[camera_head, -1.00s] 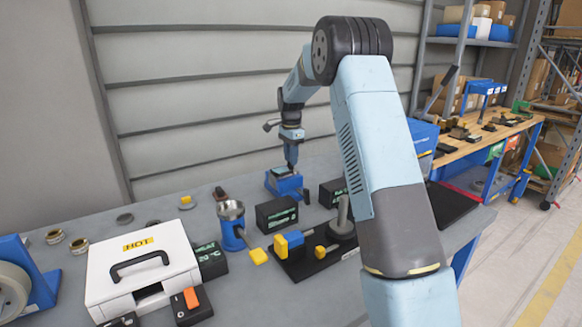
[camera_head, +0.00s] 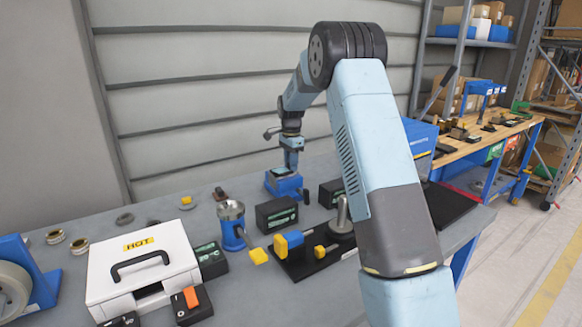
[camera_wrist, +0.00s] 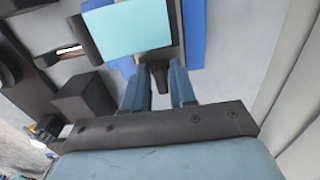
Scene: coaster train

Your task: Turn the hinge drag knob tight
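A blue fixture (camera_head: 282,185) stands at the back of the grey bench. In the wrist view it shows as blue edges around a pale teal panel (camera_wrist: 130,28) with a dark border. A small dark knob-like piece (camera_wrist: 158,74) sticks out below the panel's edge. My gripper (camera_head: 291,167) points down at the fixture. In the wrist view its two blue fingers (camera_wrist: 159,80) are apart, one on each side of the dark piece. I cannot tell whether they touch it. In the head view the fingertips are too small to judge.
On the bench stand a white HOT case (camera_head: 140,265), a blue cup-shaped device (camera_head: 231,225), dark boxes (camera_head: 277,214) beside the fixture, and a yellow-and-blue handled tool (camera_head: 289,244). A wall is close behind. Another workbench (camera_head: 490,130) is at the right.

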